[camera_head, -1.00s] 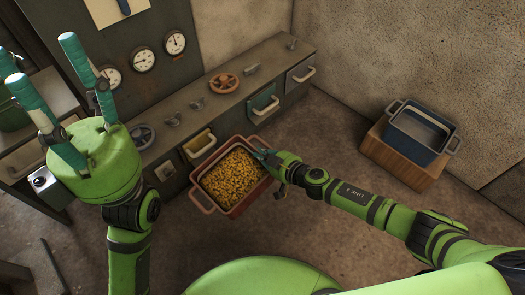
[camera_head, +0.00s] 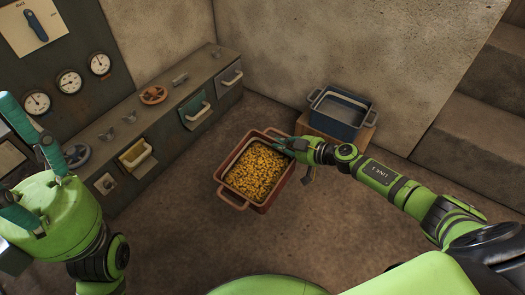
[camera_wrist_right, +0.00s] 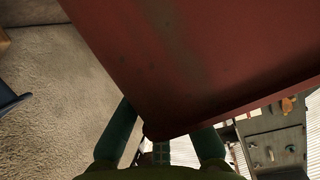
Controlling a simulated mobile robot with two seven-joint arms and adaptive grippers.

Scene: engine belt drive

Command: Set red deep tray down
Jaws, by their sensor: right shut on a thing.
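The red deep tray (camera_head: 233,197), filled with small yellow-orange pieces (camera_head: 256,171), is in the middle of the head view. My right gripper (camera_head: 284,143) is shut on its upper right side, near the rim. In the right wrist view the tray's red wall (camera_wrist_right: 200,50) fills the upper middle, with green fingers on both sides of its lower corner. The tray looks held above the floor; its underside and exact height are hidden. My left gripper (camera_head: 32,160) is at the left edge, fingers spread, open and empty, away from the tray.
A blue tray (camera_head: 341,126) stands on a wooden crate (camera_head: 363,137) to the upper right. A long grey cabinet with drawers (camera_head: 165,125) runs along the left wall. Concrete steps (camera_head: 480,125) are at the right. The floor (camera_head: 190,240) around the red tray looks clear.

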